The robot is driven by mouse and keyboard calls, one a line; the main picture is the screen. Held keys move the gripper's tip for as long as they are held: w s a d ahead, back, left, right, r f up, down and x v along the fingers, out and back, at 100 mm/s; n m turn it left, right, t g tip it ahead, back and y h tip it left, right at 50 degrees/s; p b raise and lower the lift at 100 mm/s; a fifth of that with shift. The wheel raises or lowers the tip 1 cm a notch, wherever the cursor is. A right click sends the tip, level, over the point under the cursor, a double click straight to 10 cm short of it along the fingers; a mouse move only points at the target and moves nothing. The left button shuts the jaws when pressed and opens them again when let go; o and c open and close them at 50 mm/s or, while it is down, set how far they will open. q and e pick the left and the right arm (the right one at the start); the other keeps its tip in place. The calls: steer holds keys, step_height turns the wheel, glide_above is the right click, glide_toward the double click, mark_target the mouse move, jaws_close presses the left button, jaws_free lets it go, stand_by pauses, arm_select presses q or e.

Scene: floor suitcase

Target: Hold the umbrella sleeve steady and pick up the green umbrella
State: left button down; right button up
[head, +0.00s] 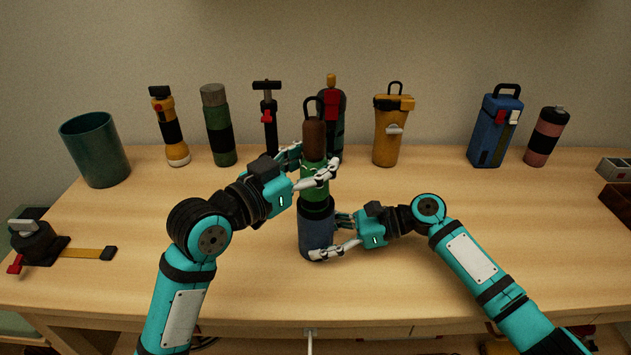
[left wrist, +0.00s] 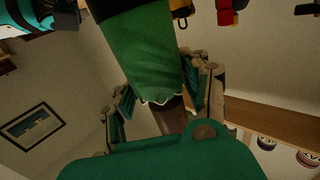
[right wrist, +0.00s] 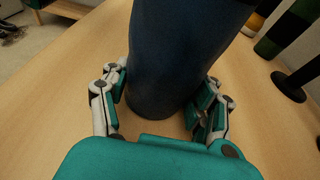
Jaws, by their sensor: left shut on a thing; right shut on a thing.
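The green umbrella (head: 315,190) stands upright in the middle of the table, with a brown handle (head: 314,140) and a dark loop on top. Its lower part is hidden in the blue umbrella sleeve (head: 316,232), which has a black upper band. My left gripper (head: 312,170) is shut on the umbrella just below the handle; the green cloth (left wrist: 140,55) and handle also show in the left wrist view. My right gripper (head: 330,237) is shut around the lower part of the sleeve, which fills the right wrist view (right wrist: 180,50) and stands on the table.
Behind stand a yellow flashlight (head: 170,130), a green bottle (head: 217,125), a black pump (head: 268,120), a yellow bottle (head: 388,130), a blue bottle (head: 492,130) and a pink one (head: 545,138). A teal bin (head: 95,150) is at left. The front table is mostly clear.

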arm_select(q)
step_height(320, 180, up, 13)
steer(key=shift+r, duration=0.15)
arm_select(e)
steer(key=o, duration=0.9)
steer(key=shift+o, duration=0.2)
